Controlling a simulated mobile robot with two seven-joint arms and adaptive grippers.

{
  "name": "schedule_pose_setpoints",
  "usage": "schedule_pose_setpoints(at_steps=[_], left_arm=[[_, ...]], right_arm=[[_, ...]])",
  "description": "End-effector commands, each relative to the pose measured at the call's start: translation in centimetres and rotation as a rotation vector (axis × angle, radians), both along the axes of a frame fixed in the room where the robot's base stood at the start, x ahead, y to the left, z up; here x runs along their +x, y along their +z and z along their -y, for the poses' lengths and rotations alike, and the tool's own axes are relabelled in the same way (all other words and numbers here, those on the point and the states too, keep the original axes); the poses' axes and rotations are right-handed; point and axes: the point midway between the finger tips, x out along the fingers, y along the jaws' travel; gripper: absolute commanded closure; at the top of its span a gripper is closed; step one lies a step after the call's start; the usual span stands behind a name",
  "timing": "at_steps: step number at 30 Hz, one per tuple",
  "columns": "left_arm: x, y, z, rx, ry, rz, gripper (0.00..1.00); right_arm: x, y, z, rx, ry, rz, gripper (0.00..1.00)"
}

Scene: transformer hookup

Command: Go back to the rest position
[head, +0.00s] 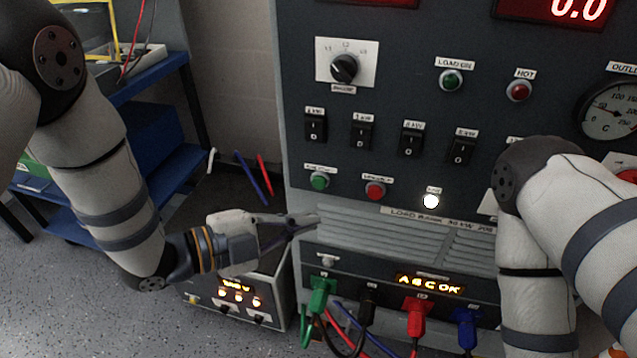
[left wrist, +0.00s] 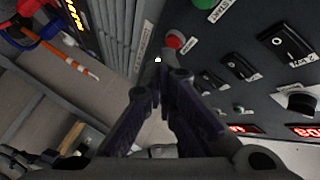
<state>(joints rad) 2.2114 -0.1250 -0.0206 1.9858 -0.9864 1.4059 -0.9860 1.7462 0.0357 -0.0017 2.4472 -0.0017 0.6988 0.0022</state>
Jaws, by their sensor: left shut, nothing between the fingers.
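My left gripper (head: 300,224) is shut and empty in front of the lower left part of the dark load bank cabinet (head: 400,60). In the left wrist view its fingers (left wrist: 160,75) meet near the middle with nothing between them. My left arm comes in from the left and bends low. My right arm comes in from the right in front of the cabinet. The right gripper is outside both views. Green (head: 321,293), black (head: 367,304), red (head: 415,316) and blue (head: 466,325) plugs sit in the row at the bottom of the cabinet.
A smaller box with lit indicators (head: 237,297) stands on the floor below my left gripper. A blue shelf cart (head: 150,83) stands at the left. Red (head: 264,175) and blue (head: 250,180) leads show by the wall. Grey floor (head: 60,310) is clear at lower left.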

Motion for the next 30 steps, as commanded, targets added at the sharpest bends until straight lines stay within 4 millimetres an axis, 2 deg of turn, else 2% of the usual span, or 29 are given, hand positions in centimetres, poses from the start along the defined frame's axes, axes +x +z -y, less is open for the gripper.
schedule_pose_setpoints(at_steps=[20, 23, 25, 26, 27, 29, 30], left_arm=[[-0.1, -0.6, -0.2, 0.001, 0.013, -0.023, 1.0], [-1.2, -4.6, -2.3, 0.017, 0.161, -0.238, 1.0], [-3.5, -9.5, -5.4, 0.036, 0.358, -0.504, 1.0], [-5.0, -11.6, -6.8, 0.045, 0.456, -0.628, 1.0], [-7.5, -14.2, -8.8, 0.057, 0.589, -0.787, 1.0], [-11.7, -17.4, -11.7, 0.077, 0.787, -1.009, 1.0], [-14.9, -19.1, -13.4, 0.091, 0.922, -1.144, 1.0]], right_arm=[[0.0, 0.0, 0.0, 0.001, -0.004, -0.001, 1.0], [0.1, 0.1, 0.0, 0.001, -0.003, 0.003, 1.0], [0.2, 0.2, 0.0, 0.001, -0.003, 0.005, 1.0], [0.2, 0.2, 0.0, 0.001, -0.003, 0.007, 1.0], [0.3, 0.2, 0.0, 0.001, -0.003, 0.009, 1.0], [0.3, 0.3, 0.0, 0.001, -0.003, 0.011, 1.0], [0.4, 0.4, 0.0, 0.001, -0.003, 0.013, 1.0]])
